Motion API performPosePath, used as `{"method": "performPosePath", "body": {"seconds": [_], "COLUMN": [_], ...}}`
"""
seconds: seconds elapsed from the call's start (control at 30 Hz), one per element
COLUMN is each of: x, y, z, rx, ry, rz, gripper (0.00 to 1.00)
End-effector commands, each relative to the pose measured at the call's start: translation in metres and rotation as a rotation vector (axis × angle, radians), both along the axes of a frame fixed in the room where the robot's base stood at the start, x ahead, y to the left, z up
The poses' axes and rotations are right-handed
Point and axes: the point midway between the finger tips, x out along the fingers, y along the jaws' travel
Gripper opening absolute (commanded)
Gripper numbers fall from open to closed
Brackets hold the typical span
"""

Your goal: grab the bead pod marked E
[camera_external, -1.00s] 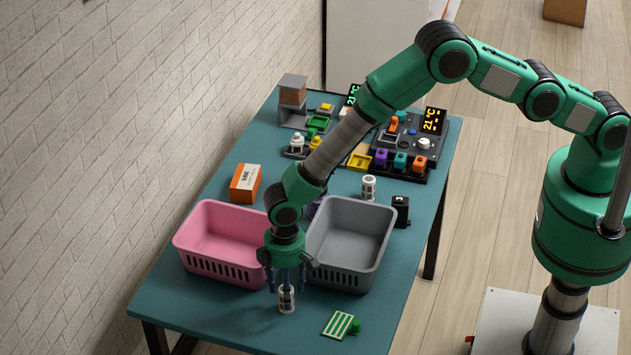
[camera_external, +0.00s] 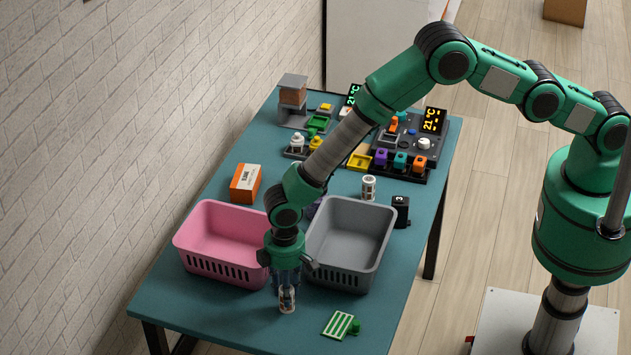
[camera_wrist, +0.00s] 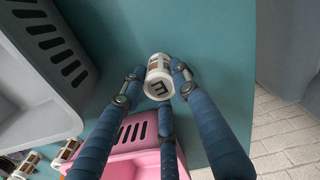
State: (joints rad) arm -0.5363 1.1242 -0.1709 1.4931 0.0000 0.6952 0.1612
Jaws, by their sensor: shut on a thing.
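The bead pod marked E is a small white cylinder with brown bands, standing at the front of the table in the external view (camera_external: 287,300). The wrist view shows the letter E on the end of this pod (camera_wrist: 158,84). My gripper (camera_external: 287,286) is directly above it, with its fingers around the pod's upper part. In the wrist view my gripper's blue fingers (camera_wrist: 155,92) are closed on the pod from several sides. The pod's upper part is hidden by the fingers in the external view.
A pink basket (camera_external: 190,250) and a grey basket (camera_external: 335,277) stand just behind my gripper. Another white pod (camera_external: 368,188) stands behind the grey basket. A green-striped card (camera_external: 338,325) lies to the right. The table's front left is clear.

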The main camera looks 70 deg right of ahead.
Motion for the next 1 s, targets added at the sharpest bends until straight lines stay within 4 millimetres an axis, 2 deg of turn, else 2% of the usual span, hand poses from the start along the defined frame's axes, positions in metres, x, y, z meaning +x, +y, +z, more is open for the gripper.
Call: {"method": "performPosePath", "body": {"seconds": [0.33, 0.53, 0.77, 1.0], "x": [0.000, 0.000, 0.001, 0.001], "y": [0.000, 0.000, 0.001, 0.001], "z": [0.001, 0.011, 0.037, 0.071], "rx": [0.000, 0.000, 0.001, 0.001], "ry": [0.000, -0.001, -0.002, -0.002], "rz": [0.000, 0.000, 0.000, 0.000], "gripper": [0.03, 0.03, 0.03, 0.03]}}
